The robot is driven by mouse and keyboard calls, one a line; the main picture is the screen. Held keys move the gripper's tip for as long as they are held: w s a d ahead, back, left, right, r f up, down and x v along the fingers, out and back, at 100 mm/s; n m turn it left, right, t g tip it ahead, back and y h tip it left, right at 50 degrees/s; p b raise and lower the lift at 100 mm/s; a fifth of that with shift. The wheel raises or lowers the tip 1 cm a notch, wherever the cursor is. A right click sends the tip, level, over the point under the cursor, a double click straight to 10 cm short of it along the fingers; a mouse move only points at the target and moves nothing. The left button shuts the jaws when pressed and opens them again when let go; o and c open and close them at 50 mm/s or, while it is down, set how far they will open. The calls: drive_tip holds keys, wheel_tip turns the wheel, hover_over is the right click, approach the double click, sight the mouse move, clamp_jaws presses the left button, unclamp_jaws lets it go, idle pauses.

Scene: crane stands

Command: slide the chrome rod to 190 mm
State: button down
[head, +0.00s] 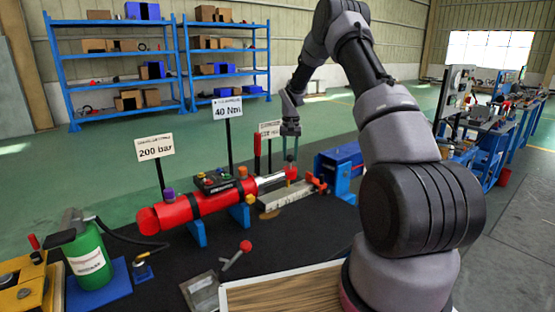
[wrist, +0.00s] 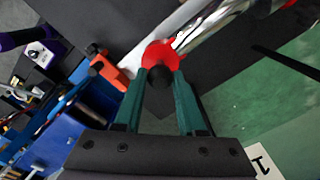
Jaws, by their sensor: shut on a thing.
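The chrome rod (head: 268,182) sticks out of the right end of a red cylinder (head: 207,202). A red end piece (head: 291,173) sits at the rod's outer end. My gripper (head: 290,158) reaches down onto that end piece from above. In the wrist view, the two green fingers of my gripper (wrist: 160,82) are closed on the red end piece (wrist: 160,52), which has a dark round centre. The chrome rod (wrist: 213,22) runs up and right from it. A pale marked bar (head: 284,197) lies below the rod; its marks are too small to read.
Signs reading 200 bar (head: 155,147) and 40 Nm (head: 227,108) stand behind the cylinder; a third sign (head: 270,130) is partly hidden. A blue block (head: 340,162) stands right of the rod, with an orange-red part (head: 317,183) between. A green bottle (head: 88,257) stands front left.

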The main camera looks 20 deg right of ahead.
drive_tip(key=w+d, duration=0.4)
drive_tip(key=d, duration=0.6)
drive_tip(key=c, duration=0.5)
unclamp_jaws()
drive_tip(key=shift+a, duration=0.1)
wheel_tip(320, 180, up, 11)
